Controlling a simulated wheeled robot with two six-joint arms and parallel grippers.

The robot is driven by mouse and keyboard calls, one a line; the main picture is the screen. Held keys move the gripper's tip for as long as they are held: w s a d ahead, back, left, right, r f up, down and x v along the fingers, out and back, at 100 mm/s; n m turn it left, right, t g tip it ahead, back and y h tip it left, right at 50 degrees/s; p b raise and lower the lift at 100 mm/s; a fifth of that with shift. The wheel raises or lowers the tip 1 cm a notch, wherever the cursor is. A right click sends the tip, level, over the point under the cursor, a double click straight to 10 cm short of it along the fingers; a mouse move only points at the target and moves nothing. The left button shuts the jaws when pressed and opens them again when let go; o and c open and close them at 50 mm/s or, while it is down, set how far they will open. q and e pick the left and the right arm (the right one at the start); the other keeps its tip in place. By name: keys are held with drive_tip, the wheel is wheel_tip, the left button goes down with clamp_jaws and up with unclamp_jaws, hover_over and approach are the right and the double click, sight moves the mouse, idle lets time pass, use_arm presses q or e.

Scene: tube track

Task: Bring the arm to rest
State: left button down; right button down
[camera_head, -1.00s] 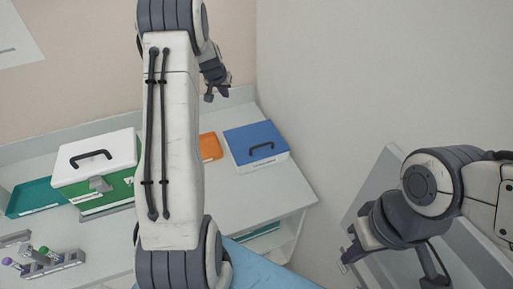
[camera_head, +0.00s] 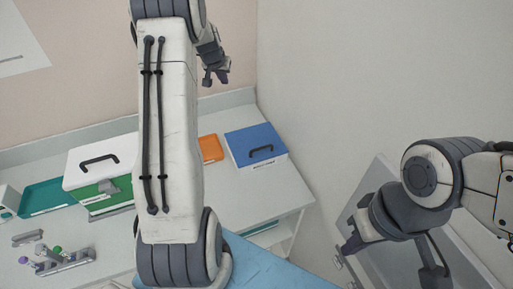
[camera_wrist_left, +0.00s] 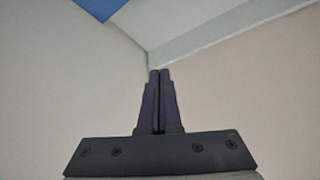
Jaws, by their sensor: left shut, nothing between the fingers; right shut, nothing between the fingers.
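My left arm rises through the middle of the head view and hides part of the counter. My left gripper (camera_head: 216,77) is up in front of the wall, above the counter and apart from everything on it. In the left wrist view its two dark fingers (camera_wrist_left: 159,100) are together with nothing between them. My right gripper (camera_head: 350,248) is at the right, low beside the wall and a grey panel. Its fingers are small and partly hidden in the picture; it appears shut and empty.
On the counter (camera_head: 232,190) stand a blue box (camera_head: 255,146), an orange tray (camera_head: 209,148), a green-and-white box (camera_head: 98,165), a teal tray (camera_head: 45,197) and a rack with tubes (camera_head: 62,262). A grey panel (camera_head: 377,185) leans near my right arm.

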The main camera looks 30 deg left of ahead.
use_arm(q)
drive_tip(key=s+d+f+m+g+h+b, duration=0.1)
drive_tip(key=s+d+m+h+b, duration=0.2)
drive_tip(key=d, duration=1.2)
drive_tip(key=s+d+m+g+b, duration=0.15)
drive_tip(key=s+d+b, duration=0.35)
drive_tip(key=d, duration=1.1)
drive_tip(key=s+d+f+m+h+b, duration=0.1)
drive_tip(key=s+d+f+m, duration=0.15)
drive_tip(key=s+d, duration=0.7)
drive_tip(key=s+f+m+g+b, duration=0.1)
drive_tip(key=s+f+m+b, duration=0.1)
drive_tip(key=s, duration=0.8)
drive_tip(key=s+d+f+m+g+b, duration=0.1)
drive_tip(key=s+f+m+g+b, duration=0.1)
drive_tip(key=s, duration=0.9)
drive_tip(key=shift+s+d+f+y, duration=0.15)
drive_tip(key=shift+d+f+y, duration=0.15)
drive_tip(key=shift+f+y, duration=0.15)
